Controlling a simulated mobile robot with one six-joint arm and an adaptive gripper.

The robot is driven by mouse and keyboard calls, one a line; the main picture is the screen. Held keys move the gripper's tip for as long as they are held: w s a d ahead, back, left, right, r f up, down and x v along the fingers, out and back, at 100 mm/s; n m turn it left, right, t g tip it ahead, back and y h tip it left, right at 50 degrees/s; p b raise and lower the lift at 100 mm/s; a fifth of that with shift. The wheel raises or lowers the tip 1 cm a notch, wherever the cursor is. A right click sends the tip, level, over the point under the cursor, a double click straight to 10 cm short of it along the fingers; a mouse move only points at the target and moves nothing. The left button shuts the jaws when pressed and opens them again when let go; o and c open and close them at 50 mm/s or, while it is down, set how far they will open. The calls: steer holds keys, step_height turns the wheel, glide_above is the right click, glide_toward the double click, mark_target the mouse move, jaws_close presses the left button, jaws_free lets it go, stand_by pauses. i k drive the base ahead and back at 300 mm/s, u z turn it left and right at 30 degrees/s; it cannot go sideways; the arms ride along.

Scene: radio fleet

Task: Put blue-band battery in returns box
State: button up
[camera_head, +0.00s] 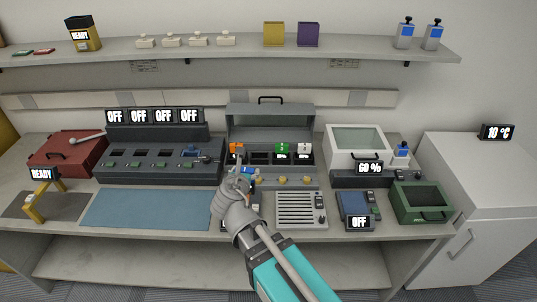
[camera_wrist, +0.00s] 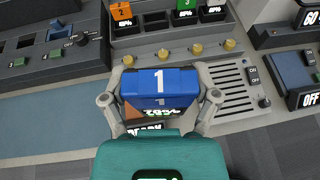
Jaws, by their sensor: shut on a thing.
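My gripper (camera_head: 238,180) is shut on a blue battery (camera_wrist: 160,82) marked with a white 1, its fingers on the left and right sides. The battery also shows as a small blue patch in the head view (camera_head: 247,171), partly hidden by my gripper. It is held above the bench in front of the grey charger (camera_head: 270,183). No box with a readable returns label shows. A red box (camera_head: 66,152) stands at the far left and a dark green box (camera_head: 421,203) at the right; I cannot tell whether either is the returns box.
Orange (camera_wrist: 121,12) and green (camera_wrist: 186,5) batteries stand in the charger, whose lid is raised. A grey bank (camera_head: 160,160) with OFF displays stands left. A blue mat (camera_head: 148,209) lies clear. A slatted grey unit (camera_head: 300,209) sits right of my gripper.

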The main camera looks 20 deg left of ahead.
mark_target(260, 161)
steer(key=i, duration=0.85)
